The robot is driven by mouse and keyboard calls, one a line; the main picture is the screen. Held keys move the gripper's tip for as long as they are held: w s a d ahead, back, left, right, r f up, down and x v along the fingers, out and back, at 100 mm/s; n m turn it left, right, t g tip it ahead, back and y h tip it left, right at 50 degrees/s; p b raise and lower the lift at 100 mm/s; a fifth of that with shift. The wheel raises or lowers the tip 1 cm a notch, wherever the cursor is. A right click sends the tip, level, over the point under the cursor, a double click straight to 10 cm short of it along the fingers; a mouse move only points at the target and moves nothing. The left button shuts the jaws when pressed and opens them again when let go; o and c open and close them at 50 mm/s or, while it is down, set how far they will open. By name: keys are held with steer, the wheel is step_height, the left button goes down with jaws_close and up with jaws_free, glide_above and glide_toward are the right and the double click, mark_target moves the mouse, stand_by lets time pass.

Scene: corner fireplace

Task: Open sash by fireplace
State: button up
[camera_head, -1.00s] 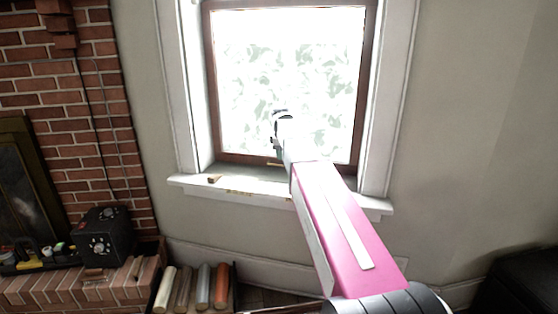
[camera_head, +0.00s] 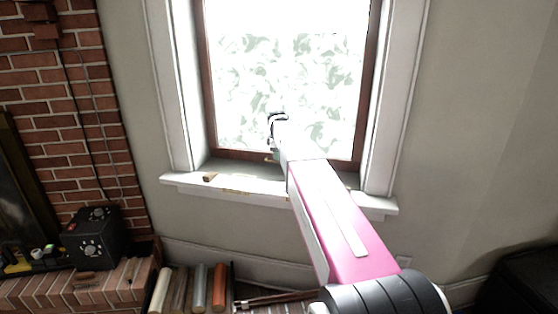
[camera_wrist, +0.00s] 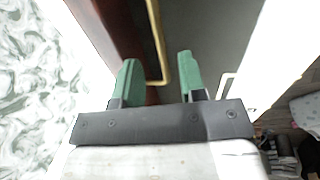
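The sash is a brown wooden frame (camera_head: 209,105) around bright, leaf-patterned glass (camera_head: 290,80), and it looks shut. Its patterned glass fills the left of the wrist view (camera_wrist: 35,95), beside the dark red-brown frame. A thin brass handle (camera_wrist: 155,35) runs along the frame and bends at its end. My gripper (camera_wrist: 160,72) is open, its two green fingers apart. The bent end of the handle shows in the gap between the fingers; I cannot tell whether they touch it. In the head view my arm reaches to the sash's bottom edge and mostly hides the gripper.
A white sill (camera_head: 235,188) juts out below the window, with a small brown piece (camera_head: 209,177) on it. At left are a brick fireplace (camera_head: 95,130), a black box (camera_head: 92,237) and several upright rolls (camera_head: 200,288). A dark piece of furniture (camera_head: 525,285) stands at lower right.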

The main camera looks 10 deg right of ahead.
mark_target(279, 100)
steer(key=shift+w+d+f, duration=0.1)
steer(key=shift+w+f, duration=0.05)
steer(key=shift+f, duration=0.65)
steer(key=shift+w+f, duration=0.1)
steer(key=shift+f, duration=0.7)
jaws_close()
steer(key=shift+r, duration=0.1)
step_height(279, 100, up, 27)
steer(key=shift+f, duration=0.1)
jaws_free()
